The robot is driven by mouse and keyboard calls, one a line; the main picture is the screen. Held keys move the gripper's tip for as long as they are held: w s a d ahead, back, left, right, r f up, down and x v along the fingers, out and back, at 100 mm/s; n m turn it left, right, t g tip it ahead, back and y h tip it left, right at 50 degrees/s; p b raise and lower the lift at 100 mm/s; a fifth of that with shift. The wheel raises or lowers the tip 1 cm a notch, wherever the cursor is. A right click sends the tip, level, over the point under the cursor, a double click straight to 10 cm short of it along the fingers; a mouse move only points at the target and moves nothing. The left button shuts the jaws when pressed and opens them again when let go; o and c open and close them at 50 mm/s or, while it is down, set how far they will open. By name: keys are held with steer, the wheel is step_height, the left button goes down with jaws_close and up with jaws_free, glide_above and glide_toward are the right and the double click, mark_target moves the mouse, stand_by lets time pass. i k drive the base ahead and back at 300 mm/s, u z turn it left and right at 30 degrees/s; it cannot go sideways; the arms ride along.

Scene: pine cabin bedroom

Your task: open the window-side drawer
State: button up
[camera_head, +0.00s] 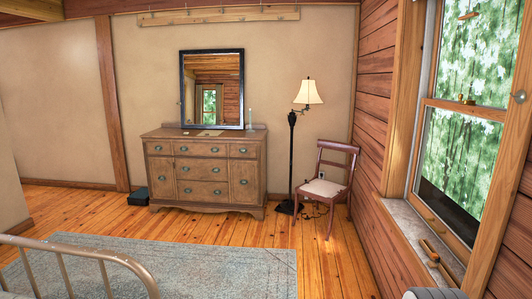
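A brown wooden dresser (203,202) stands against the far wall, left of the lamp. Its top row has a small left drawer (153,148), a wide middle drawer (186,149) and a small right drawer (236,154). The right drawer is on the side towards the window (462,150) and looks shut, with a dark round pull on its front. Below it is a taller front panel (236,192) with its own pull. The other dresser fronts also look shut.
A floor lamp (292,150) and a wooden chair (336,165) stand right of the dresser. A metal bed frame (100,255) is at the front left. A rug (225,270) and bare floorboards (325,262) lie before the dresser. A dark box (138,197) is at its left.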

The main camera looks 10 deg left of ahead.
mark_target(236, 151)
steer(key=u, duration=0.25)
steer(key=i, duration=0.8)
steer(key=u, duration=0.65)
steer(key=i, duration=1.75)
steer(key=u, duration=0.4)
steer(key=i, duration=1.85)
steer(key=z, duration=0.6)
steer(key=i, duration=1.65)
steer(key=z, duration=0.8)
steer(key=i, duration=0.75)
steer(key=z, duration=0.25)
steer(key=k, duration=0.9)
steer(key=z, duration=0.15)
steer(key=i, duration=0.65)
